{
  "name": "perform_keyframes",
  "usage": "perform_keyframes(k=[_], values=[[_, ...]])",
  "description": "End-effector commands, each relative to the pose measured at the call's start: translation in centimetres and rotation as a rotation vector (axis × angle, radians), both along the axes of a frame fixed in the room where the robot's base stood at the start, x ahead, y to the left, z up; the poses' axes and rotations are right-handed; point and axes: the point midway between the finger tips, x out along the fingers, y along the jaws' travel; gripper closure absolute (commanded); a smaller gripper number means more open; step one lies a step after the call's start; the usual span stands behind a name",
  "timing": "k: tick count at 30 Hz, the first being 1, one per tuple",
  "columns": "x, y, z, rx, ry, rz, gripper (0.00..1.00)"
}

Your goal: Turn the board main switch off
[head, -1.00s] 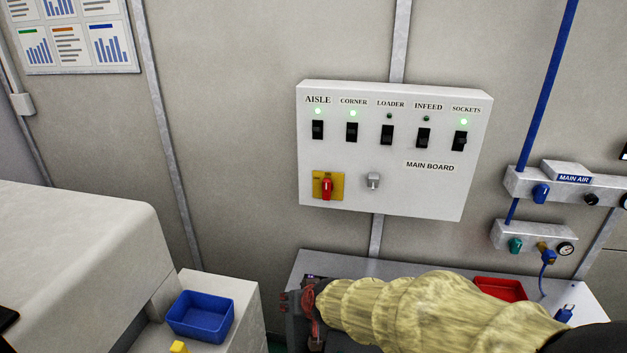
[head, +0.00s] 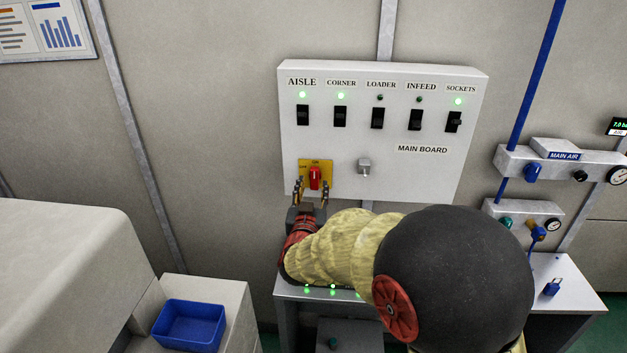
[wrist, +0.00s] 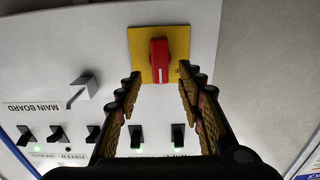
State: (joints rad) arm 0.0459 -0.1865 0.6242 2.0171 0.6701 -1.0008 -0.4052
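The white main board (head: 430,180) hangs on the wall. Its red rotary main switch (head: 314,178) sits on a yellow plate (head: 305,166) at the board's lower left. The red handle stands upright in the head view. My gripper (head: 311,186) is at the yellow plate with its fingers pointing up toward the switch. In the wrist view, my gripper (wrist: 160,82) is open, with one finger on each side below the red handle (wrist: 160,60). Nothing is between the fingertips, and the handle appears just beyond them, apart from both.
A row of black toggle switches (head: 377,118) runs above, with green lamps lit over aisle, corner and sockets. A grey knob (head: 364,168) is right of the main switch. Air fittings (head: 560,165) are at right. A blue bin (head: 189,325) stands lower left.

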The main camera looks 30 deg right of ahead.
Motion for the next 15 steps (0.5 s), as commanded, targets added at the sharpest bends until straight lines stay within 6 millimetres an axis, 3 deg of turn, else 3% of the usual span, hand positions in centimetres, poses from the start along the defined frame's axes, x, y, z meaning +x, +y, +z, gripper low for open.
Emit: perform_keyframes(k=[6,15], values=[[2.8,-1.8,-0.1,0.001,0.000,0.000,0.62],[4.1,-2.7,0.0,0.001,0.001,0.002,0.62]])
